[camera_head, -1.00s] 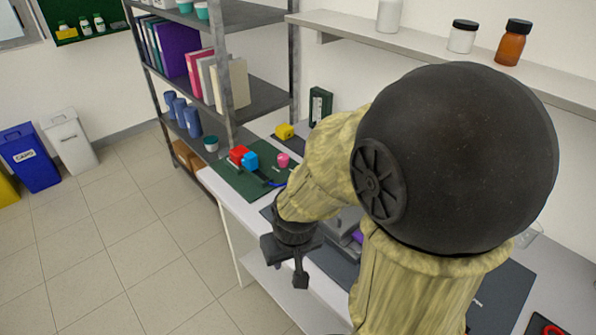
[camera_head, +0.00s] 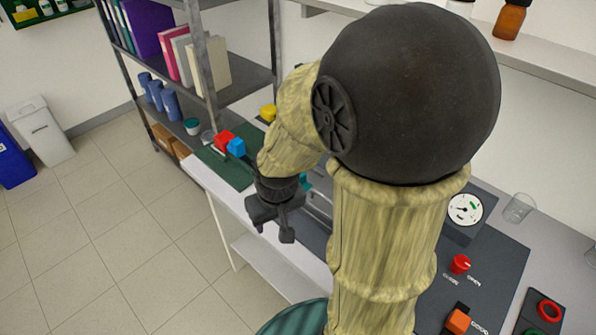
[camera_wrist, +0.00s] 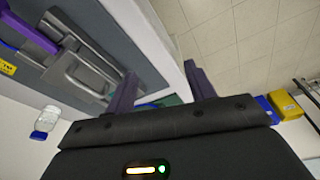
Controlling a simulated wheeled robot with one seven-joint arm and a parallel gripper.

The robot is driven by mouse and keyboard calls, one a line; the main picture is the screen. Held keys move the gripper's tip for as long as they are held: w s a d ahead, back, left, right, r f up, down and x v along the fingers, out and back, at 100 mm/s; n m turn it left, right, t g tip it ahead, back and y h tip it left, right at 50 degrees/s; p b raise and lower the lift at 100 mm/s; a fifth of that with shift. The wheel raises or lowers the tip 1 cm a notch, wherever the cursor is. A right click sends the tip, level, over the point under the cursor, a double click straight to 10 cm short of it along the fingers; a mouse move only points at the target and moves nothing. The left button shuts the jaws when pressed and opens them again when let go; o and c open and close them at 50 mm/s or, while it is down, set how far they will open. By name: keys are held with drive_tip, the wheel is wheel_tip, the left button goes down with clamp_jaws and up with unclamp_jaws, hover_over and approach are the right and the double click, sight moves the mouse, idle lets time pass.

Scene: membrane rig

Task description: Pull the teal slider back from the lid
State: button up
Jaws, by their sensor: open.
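A small teal piece (camera_head: 306,182), perhaps the slider, shows just right of my wrist in the head view, mostly hidden by my arm. A grey metal part (camera_head: 318,205), which looks like the lid, lies beside it on the bench. In the wrist view a grey plate with a raised handle (camera_wrist: 85,75) lies at the upper left. My gripper (camera_head: 272,228) is open and empty, over the bench's front edge in the head view. Its two purple fingers (camera_wrist: 160,88) stand apart in the wrist view, with the handle to their left. I cannot clearly make out the slider there.
A green mat (camera_head: 236,172) with red (camera_head: 224,138) and blue (camera_head: 237,148) blocks lies at the bench's far end. A gauge (camera_head: 465,209), a red knob (camera_head: 460,264) and an orange block (camera_head: 458,321) are right of my arm. The floor (camera_head: 130,240) left of the bench is clear.

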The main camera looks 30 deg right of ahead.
drive_tip(key=w+d+r+n+g+p, duration=0.1)
drive_tip(key=w+d+r+p, duration=0.25)
drive_tip(key=w, duration=0.25)
drive_tip(key=w+d+r+n+p, duration=0.1)
drive_tip(key=w+d+r+p, duration=0.2)
drive_tip(key=w+d, duration=0.15)
wheel_tip(320, 180, up, 2)
drive_tip(key=n+g+p, duration=0.1)
drive_tip(key=n+p, duration=0.1)
drive_tip(key=p, duration=0.2)
hover_over(302, 182)
drive_tip(key=w, duration=0.2)
drive_tip(key=shift+a+r, duration=0.1)
drive_tip(key=shift+a, duration=0.05)
wheel_tip(302, 182, down, 18)
drive_tip(key=p, duration=0.5)
drive_tip(key=shift+r+p, duration=0.25)
drive_tip(key=shift+p, duration=0.05)
